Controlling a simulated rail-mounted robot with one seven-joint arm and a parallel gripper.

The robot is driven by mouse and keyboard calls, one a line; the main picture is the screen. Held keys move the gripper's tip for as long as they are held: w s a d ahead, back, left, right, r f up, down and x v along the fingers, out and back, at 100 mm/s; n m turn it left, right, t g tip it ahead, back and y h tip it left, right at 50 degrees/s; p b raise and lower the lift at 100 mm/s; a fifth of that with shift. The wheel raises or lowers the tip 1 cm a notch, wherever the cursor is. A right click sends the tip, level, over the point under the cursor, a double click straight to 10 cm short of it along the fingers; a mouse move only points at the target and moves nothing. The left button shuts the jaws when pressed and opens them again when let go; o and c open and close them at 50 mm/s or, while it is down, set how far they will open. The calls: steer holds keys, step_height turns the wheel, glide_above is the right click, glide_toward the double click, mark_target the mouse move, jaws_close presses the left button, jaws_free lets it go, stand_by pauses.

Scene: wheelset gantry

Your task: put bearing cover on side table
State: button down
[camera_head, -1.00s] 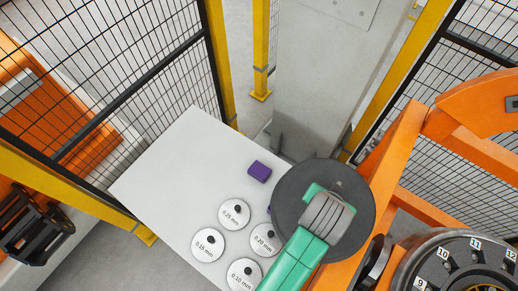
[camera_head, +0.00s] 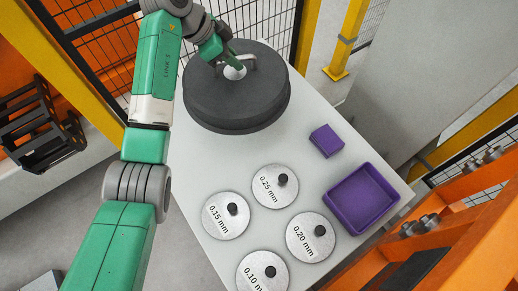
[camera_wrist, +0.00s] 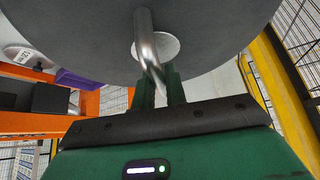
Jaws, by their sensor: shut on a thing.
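The bearing cover (camera_head: 236,100) is a dark grey, stepped round disc with a metal bar handle and a pale centre. It is over the far left part of the white side table (camera_head: 225,155) in the head view. I cannot tell whether its underside touches the table. My gripper (camera_head: 235,66) is shut on the handle at the cover's middle. In the wrist view the cover (camera_wrist: 80,40) fills the top, with the bent handle (camera_wrist: 149,55) running down to my green fingers (camera_wrist: 160,90). The fingertips are partly hidden behind the handle.
Several silver shim discs, among them the 0.25 mm disc (camera_head: 275,185) and 0.20 mm disc (camera_head: 311,237), lie on the nearer table. A purple block (camera_head: 326,140) and purple tray (camera_head: 362,198) are to the right. Wire fencing (camera_head: 95,45) stands behind. An orange frame (camera_head: 470,215) is at right.

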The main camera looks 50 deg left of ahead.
mark_target(223, 70)
steer(key=shift+s+a, duration=1.05)
steer(key=shift+a, duration=0.1)
step_height(223, 70, down, 10)
steer(key=b, duration=0.4)
steer(key=shift+w, duration=0.1)
steer(key=shift+f, duration=0.15)
steer(key=c, duration=1.4)
jaws_free()
steer(key=shift+c, duration=0.2)
steer(key=p+v, duration=0.4)
steer(key=v, duration=0.8)
